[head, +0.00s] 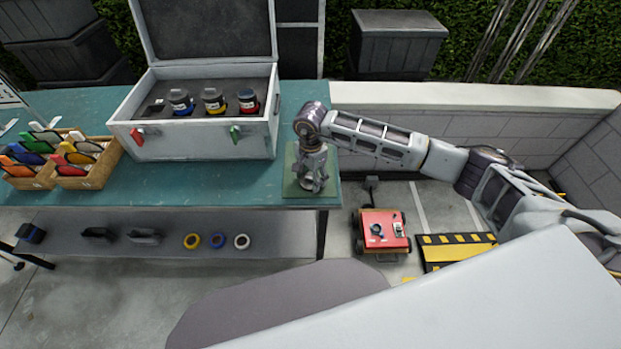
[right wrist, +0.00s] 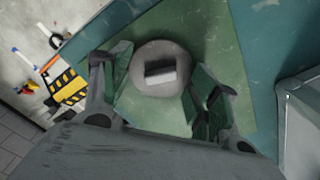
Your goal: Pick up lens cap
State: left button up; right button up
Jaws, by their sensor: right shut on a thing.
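The lens cap (right wrist: 160,54) is a round grey disc with a raised bar across its middle. In the right wrist view it lies between the two fingers of my right gripper (right wrist: 160,88), which are shut on it from both sides. A green square mat (right wrist: 228,98) is directly under it. In the head view my right gripper (head: 309,184) points down over this mat at the table's right end and mostly hides the cap. I cannot tell whether the cap touches the mat. My left gripper is not in view.
An open grey case (head: 200,147) with several lens-like items stands left of the gripper on the teal table (head: 220,188). Wooden boxes (head: 90,180) of coloured items stand further left. A lower shelf (head: 280,235) holds tape rolls. A red cart (head: 380,232) stands on the floor at right.

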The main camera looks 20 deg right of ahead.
aim_at(311, 178)
jog(key=shift+r, duration=0.65)
notch_tip(311, 178, up, 8)
jog(key=shift+f+b, duration=0.15)
jog(key=shift+b, duration=0.5)
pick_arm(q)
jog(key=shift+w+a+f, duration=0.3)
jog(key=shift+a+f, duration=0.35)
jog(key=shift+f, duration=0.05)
pick_arm(e)
jog(key=shift+r, duration=0.5)
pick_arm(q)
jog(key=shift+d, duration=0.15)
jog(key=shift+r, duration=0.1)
